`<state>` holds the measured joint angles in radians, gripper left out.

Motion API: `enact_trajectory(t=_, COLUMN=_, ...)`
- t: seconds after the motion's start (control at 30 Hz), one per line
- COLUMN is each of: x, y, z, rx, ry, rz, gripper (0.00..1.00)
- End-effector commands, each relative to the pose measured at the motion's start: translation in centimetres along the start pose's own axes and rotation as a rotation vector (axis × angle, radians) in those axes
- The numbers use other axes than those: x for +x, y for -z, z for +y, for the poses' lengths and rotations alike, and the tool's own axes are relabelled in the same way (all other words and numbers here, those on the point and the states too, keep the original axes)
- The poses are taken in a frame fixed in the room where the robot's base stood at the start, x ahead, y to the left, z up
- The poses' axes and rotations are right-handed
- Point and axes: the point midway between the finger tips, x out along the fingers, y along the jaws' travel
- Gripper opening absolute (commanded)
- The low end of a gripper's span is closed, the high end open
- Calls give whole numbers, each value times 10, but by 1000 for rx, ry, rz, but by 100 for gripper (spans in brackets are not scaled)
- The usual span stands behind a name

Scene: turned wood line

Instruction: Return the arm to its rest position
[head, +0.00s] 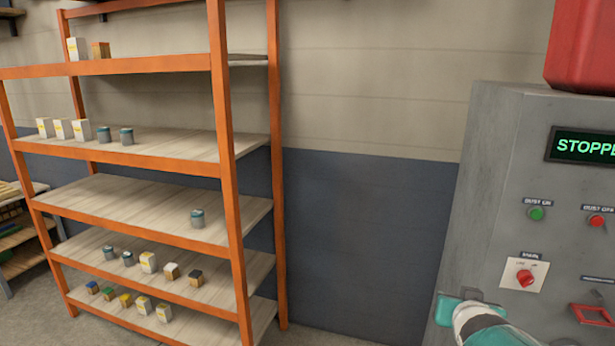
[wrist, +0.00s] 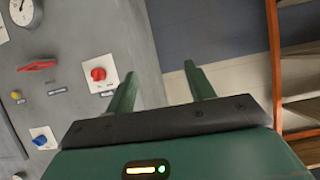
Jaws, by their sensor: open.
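My gripper (head: 464,304) shows at the lower right of the head view, in front of the grey control cabinet. In the wrist view its two green fingers (wrist: 160,90) stand apart with nothing between them. The grey cabinet (head: 480,190) carries a green display reading "STOPPE", cut off by the frame edge. A red rotary knob (head: 525,278) on a white plate sits just above and right of the gripper; a red knob (wrist: 98,74) also shows left of the fingers in the wrist view. I cannot tell whether the gripper touches the cabinet.
An orange shelf rack (head: 228,170) with boxes and tins stands at the left. A red container (head: 585,45) sits on top of the cabinet. The grey and blue wall (head: 365,220) between rack and cabinet is bare. A gauge (wrist: 22,12) shows in the wrist view.

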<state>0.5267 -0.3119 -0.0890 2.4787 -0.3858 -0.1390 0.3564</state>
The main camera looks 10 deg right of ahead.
Motion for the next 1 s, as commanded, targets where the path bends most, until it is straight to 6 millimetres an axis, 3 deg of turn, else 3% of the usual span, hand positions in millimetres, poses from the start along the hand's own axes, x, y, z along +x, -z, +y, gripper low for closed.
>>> enact_trajectory(t=0.03, x=-14, y=-2, z=-24, rx=-29, ry=26, rz=-42, gripper=54)
enact_trajectory(t=0.1, x=-34, y=-12, z=-51, rx=-70, ry=57, rz=-121, gripper=54)
enact_trajectory(t=0.3, x=-110, y=-53, z=-120, rx=-219, ry=197, rz=-359, gripper=54)
enact_trajectory(t=0.5, x=-184, y=-93, z=-155, rx=-368, ry=345, rz=-548, gripper=54)
enact_trajectory(t=0.63, x=-204, y=-104, z=-159, rx=-410, ry=383, rz=-599, gripper=54)
enact_trajectory(t=0.87, x=-205, y=-105, z=-159, rx=-414, ry=385, rz=-606, gripper=54)
enact_trajectory(t=0.93, x=-204, y=-105, z=-159, rx=-413, ry=385, rz=-606, gripper=40)
enact_trajectory(t=1.0, x=-204, y=-105, z=-159, rx=-413, ry=384, rz=-606, gripper=36)
